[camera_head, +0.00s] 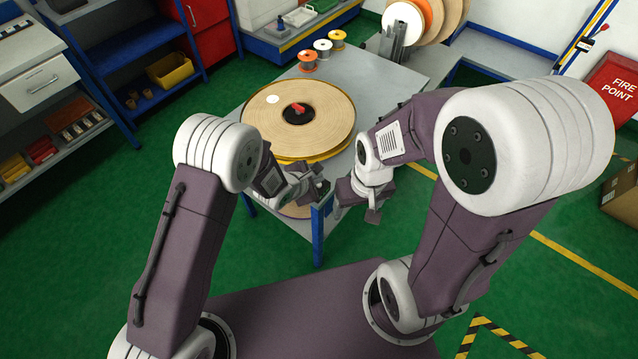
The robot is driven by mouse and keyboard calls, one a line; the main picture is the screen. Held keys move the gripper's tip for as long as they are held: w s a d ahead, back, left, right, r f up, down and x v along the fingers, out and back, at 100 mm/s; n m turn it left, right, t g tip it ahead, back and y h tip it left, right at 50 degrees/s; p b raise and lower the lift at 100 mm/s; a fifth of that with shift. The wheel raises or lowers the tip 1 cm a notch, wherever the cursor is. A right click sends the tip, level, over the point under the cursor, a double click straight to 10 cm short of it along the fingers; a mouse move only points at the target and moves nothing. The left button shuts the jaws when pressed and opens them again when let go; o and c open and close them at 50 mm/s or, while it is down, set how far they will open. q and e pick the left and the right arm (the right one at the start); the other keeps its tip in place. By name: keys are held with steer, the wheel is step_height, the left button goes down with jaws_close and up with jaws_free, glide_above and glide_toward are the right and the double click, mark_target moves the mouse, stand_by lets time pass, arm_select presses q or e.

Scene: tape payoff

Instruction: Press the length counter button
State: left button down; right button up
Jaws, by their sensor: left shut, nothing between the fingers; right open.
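A large tan tape reel (325,98) lies flat on the grey table (395,68), with a dark hub and a red piece at its centre. I cannot make out the length counter or its button; the arms hide part of the table's front edge. My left gripper (322,186) is shut and empty at the table's near edge, in front of the reel. My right gripper (358,206) is open and empty, lower and to the right, beside the table's near corner.
Several small spools (322,46) stand along the table's back left edge. Larger reels (405,22) stand upright behind it. A shelf rack with a yellow bin (170,71) is at left. A red fire point sign (612,84) is at right.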

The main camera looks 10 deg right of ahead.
arm_select(q)
steer(key=shift+f, duration=0.4)
steer(key=shift+f+b, duration=0.4)
steer(key=shift+f, duration=0.1)
stand_by(0.6)
stand_by(0.3)
steer(key=shift+r+p, duration=0.9)
step_height(320, 180, up, 5)
steer(key=p, duration=0.4)
steer(key=shift+p, duration=0.35)
